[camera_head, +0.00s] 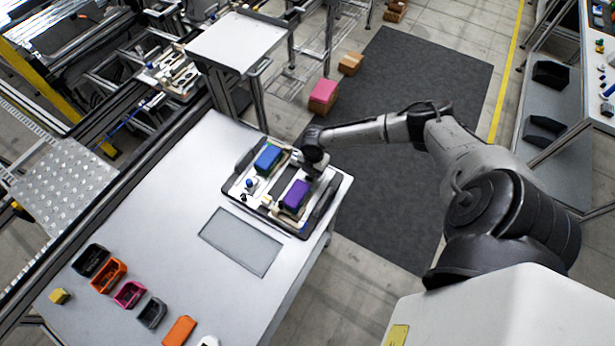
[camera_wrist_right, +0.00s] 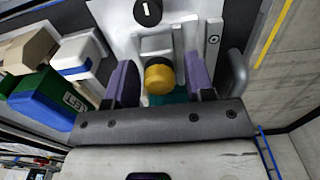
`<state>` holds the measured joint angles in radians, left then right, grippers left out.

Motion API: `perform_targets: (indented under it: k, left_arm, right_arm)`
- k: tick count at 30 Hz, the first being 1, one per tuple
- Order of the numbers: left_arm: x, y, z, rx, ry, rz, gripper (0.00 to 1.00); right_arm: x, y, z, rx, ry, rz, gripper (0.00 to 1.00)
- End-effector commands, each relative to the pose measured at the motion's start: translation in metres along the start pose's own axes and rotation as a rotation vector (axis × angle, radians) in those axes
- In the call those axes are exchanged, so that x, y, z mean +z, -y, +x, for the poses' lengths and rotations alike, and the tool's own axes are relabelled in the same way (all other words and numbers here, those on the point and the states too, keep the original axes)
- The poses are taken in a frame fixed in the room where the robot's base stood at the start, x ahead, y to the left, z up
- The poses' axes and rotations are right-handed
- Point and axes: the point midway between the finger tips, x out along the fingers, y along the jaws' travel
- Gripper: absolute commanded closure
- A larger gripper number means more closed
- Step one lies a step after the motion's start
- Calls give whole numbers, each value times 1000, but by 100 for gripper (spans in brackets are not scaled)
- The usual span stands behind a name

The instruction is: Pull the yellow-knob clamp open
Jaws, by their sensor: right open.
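The yellow knob (camera_wrist_right: 160,77) of the clamp shows in the right wrist view, in front of a pale fixture plate. My right gripper (camera_wrist_right: 160,82) is open, with one purple finger on each side of the knob. Small gaps show between fingers and knob, so it is not gripped. In the head view my right gripper (camera_head: 313,172) is over the right side of the pallet fixture (camera_head: 326,204), and the knob under it cannot be made out. My left gripper is not in view.
The fixture carries a blue block (camera_head: 268,158) and a purple block (camera_head: 296,194). In the wrist view a green and blue block (camera_wrist_right: 45,98) lies left of the fingers. A grey handle (camera_wrist_right: 237,72) is close on the right. Several coloured bins line the table's near left.

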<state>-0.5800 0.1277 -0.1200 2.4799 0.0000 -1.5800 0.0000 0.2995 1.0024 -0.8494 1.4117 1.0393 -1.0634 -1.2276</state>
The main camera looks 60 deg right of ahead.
Motion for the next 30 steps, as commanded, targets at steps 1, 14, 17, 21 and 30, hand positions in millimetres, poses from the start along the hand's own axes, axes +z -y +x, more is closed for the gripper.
perform_targets:
  k: [1,14,17,21,30]
  left_arm:
    - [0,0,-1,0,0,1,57]
    - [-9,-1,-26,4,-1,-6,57]
    - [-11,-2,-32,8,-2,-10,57]
    - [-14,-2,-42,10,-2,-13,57]
    - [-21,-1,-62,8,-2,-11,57]
  right_arm:
    - [0,0,-1,0,0,0,51]
    - [0,0,-28,0,0,0,51]
    - [0,0,-36,0,0,0,51]
    - [0,0,-47,0,0,0,51]
    - [0,0,-70,0,0,0,51]
